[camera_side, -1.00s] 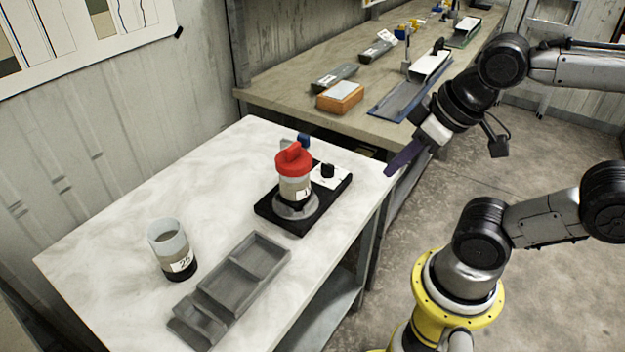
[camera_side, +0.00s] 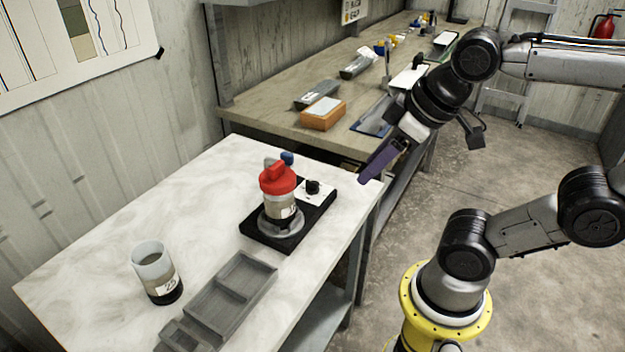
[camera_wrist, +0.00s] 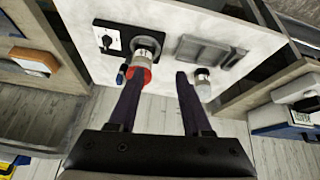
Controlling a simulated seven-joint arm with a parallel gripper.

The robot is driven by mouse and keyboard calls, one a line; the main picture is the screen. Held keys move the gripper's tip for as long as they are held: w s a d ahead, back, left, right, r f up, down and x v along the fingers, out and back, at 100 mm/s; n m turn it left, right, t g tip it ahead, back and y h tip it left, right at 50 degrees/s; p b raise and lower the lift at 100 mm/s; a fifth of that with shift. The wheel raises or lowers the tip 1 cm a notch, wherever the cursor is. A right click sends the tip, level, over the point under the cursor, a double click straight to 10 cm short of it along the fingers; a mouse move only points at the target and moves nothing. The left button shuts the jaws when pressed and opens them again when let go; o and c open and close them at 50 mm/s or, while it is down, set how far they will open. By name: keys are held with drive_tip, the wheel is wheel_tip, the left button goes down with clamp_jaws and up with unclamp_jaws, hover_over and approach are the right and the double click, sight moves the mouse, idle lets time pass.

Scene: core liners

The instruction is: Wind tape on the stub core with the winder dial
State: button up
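The winder (camera_side: 262,232) is a black base with a round grey turntable and a white dial plate carrying a black knob (camera_side: 312,187). A clear core with a white label (camera_side: 281,207) and a red cap (camera_side: 277,179) stands upright on the turntable. The winder's dial (camera_wrist: 108,40) also shows in the wrist view. A second clear core (camera_side: 156,272), labelled and dark at the bottom, stands open-topped at the table's left. My gripper (camera_side: 364,179) is above the table's right corner, right of the winder and touching nothing. In the wrist view its fingers (camera_wrist: 161,77) are apart and empty.
A grey compartment tray (camera_side: 232,284) lies on the pale table (camera_side: 120,225) between the second core and the winder. A blue part (camera_side: 287,158) stands behind the red cap. A rear bench (camera_side: 270,118) holds an orange block (camera_side: 323,115) and other tools.

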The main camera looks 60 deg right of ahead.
drive_tip(key=w+d+r+g, duration=0.15)
drive_tip(key=w+r, duration=0.25)
drive_tip(key=w, duration=0.4)
drive_tip(key=m+g, duration=0.1)
drive_tip(key=g, duration=0.3)
hover_over(312, 181)
wheel_tip(312, 181, down, 14)
wheel_tip(312, 181, down, 14)
drive_tip(key=shift+d+r, duration=0.1)
drive_tip(key=shift+c, duration=0.3)
clamp_jaws()
